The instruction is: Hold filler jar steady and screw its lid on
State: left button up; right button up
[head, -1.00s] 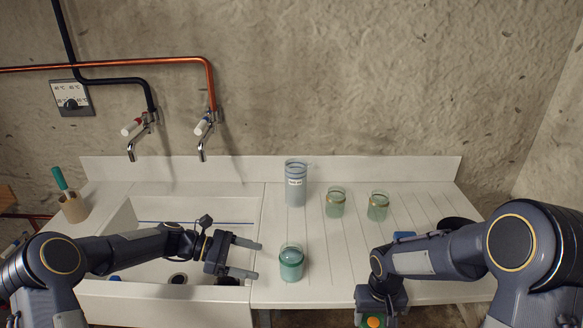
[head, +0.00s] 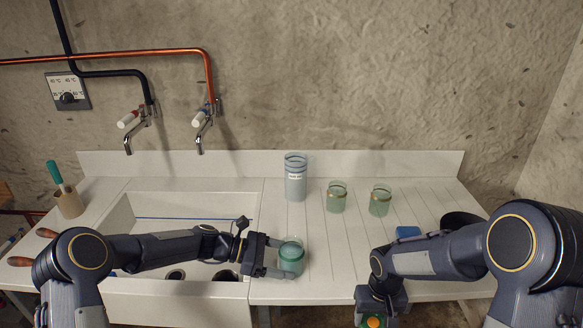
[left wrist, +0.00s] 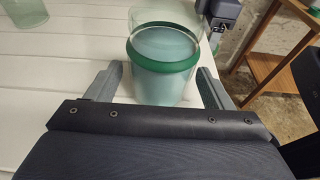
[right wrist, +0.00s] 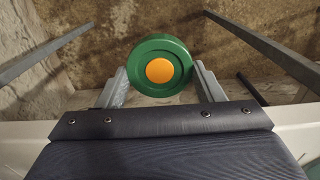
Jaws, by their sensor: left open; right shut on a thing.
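The filler jar (head: 291,257) is a greenish glass jar with a green band and pale contents, upright near the front of the drainboard. My left gripper (head: 283,258) is open with its fingers on either side of the jar; the left wrist view shows the jar (left wrist: 163,62) between the fingertips (left wrist: 160,88). My right gripper (head: 378,308) is shut on a green lid with an orange centre (right wrist: 158,66). The lid also shows in the head view (head: 374,321), low beyond the counter's front edge. The right wrist view shows the lid between the fingertips (right wrist: 160,82).
Two empty-looking green jars (head: 337,197) (head: 380,200) and a labelled grey container (head: 296,177) stand farther back. A blue item (head: 408,232) and a dark bowl (head: 459,221) are at right. The sink (head: 160,210) lies left. The drainboard between the jars is clear.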

pick_arm(q)
jog(key=shift+d+f, duration=0.15)
jog(key=shift+d, duration=0.3)
pick_arm(e)
jog(key=shift+f, duration=0.1)
pick_arm(q)
jog(key=c, duration=0.7)
